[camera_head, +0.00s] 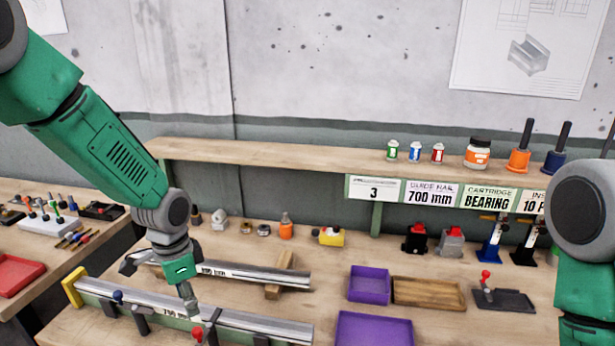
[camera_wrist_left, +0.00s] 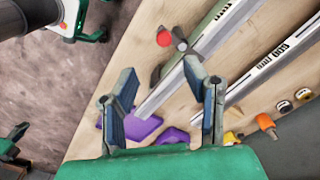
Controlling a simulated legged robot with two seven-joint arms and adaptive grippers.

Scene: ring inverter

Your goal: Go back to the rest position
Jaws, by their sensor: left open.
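My left gripper (camera_head: 178,272) hangs over the rails at the left of the bench in the head view. In the left wrist view its two fingers (camera_wrist_left: 162,78) are spread wide with nothing held between them. A longer rail (camera_head: 230,322), held in clamps, lies below and in front of it. A shorter 600 mm rail (camera_head: 250,274) lies behind on a wooden block (camera_head: 281,275). Both rails also show beyond the fingers in the left wrist view. My right arm (camera_head: 585,230) shows at the right edge; its gripper is out of view.
A red-knobbed clamp lever (camera_head: 197,333) stands close below my left gripper. Purple trays (camera_head: 369,284), a wooden tray (camera_head: 428,292) and a dark fixture (camera_head: 503,298) lie to the right. A shelf (camera_head: 300,156) with small cans and bottles runs along the back.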

